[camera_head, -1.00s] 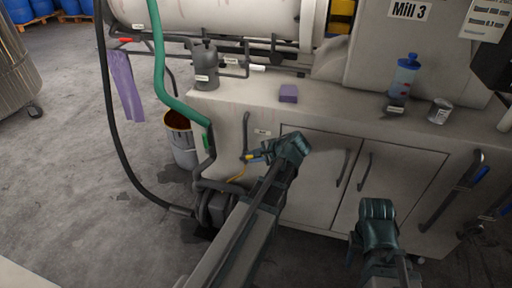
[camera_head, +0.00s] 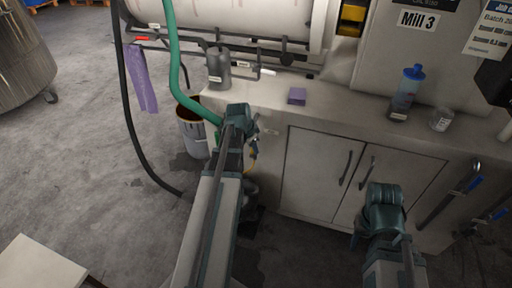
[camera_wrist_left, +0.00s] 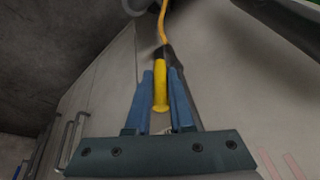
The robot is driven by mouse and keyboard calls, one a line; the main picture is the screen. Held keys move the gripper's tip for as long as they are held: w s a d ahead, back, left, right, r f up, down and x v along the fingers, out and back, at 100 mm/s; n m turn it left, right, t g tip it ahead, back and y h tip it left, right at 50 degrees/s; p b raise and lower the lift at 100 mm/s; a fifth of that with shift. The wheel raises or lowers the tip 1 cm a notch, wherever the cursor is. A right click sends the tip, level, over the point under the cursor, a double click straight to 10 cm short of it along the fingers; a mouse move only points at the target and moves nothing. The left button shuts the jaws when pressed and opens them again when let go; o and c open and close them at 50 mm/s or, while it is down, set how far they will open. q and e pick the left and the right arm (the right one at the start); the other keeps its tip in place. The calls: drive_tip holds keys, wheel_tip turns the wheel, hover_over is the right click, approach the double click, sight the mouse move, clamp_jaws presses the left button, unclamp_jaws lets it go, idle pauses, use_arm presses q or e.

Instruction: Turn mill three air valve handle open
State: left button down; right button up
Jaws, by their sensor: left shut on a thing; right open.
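Mill 3 (camera_head: 418,20) stands over a grey cabinet (camera_head: 316,170) in the head view. In the left wrist view, the blue fingers of my left gripper (camera_wrist_left: 160,75) are shut on a yellow handle (camera_wrist_left: 160,92), one finger on each side. A dark part joins the handle's far end, with a yellow hose (camera_wrist_left: 164,20) beyond. In the head view my left gripper (camera_head: 256,128) is at the cabinet's left end; my own wrist mostly hides the handle. My right gripper (camera_head: 358,238) is open and empty before the cabinet doors, its fingers mostly hidden.
A green hose (camera_head: 174,60) and a black hose (camera_head: 133,130) hang left of my left arm. A bucket (camera_head: 193,135) stands on the floor there. A purple block (camera_head: 297,96), a blue-capped bottle (camera_head: 404,95) and a jar (camera_head: 441,120) stand on the ledge. Floor at left is largely clear.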

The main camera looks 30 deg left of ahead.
use_arm(q)
drive_tip(key=shift+s+a+h, duration=0.2)
drive_tip(key=shift+a+h, duration=0.2)
drive_tip(key=shift+h, duration=0.3)
drive_tip(key=c, duration=0.8)
unclamp_jaws()
drive_tip(key=p+v, duration=0.6)
drive_tip(key=v, duration=0.1)
drive_tip(key=p+v, duration=0.6)
drive_tip(key=shift+s+a+r, duration=0.25)
drive_tip(key=shift+s, duration=0.1)
